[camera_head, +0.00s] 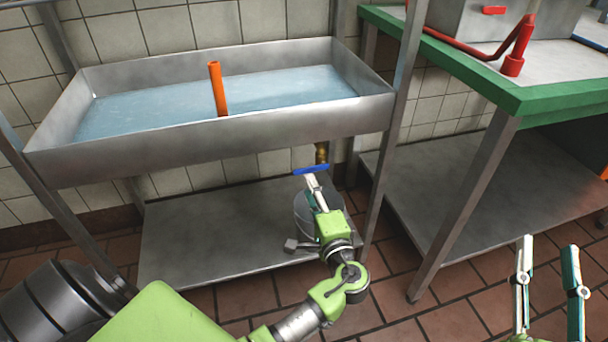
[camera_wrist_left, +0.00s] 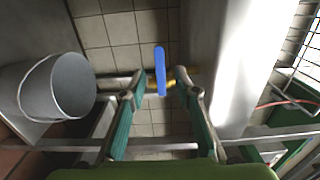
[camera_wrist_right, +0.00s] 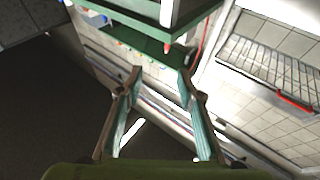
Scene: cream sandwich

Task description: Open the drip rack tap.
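The tap has a blue lever handle (camera_head: 311,169) and a brass body (camera_head: 321,151). It hangs below the front right part of the metal trough (camera_head: 235,132). My left gripper (camera_head: 314,180) is just in front of the handle. In the left wrist view, the blue handle (camera_wrist_left: 160,66) shows between the two fingertips of my left gripper (camera_wrist_left: 159,80), which are apart. I cannot tell whether either finger touches it. The brass part (camera_wrist_left: 170,84) shows close to the right finger. My right gripper (camera_head: 548,258) is open and empty at the lower right, away from the tap.
Bluish liquid lies in the trough around an upright orange pipe (camera_head: 217,90). A grey metal bucket (camera_wrist_left: 73,86) stands below, partly hidden by my left gripper in the head view. It is on the lower shelf (camera_head: 200,245). A green-edged table (camera_head: 520,100) stands to the right.

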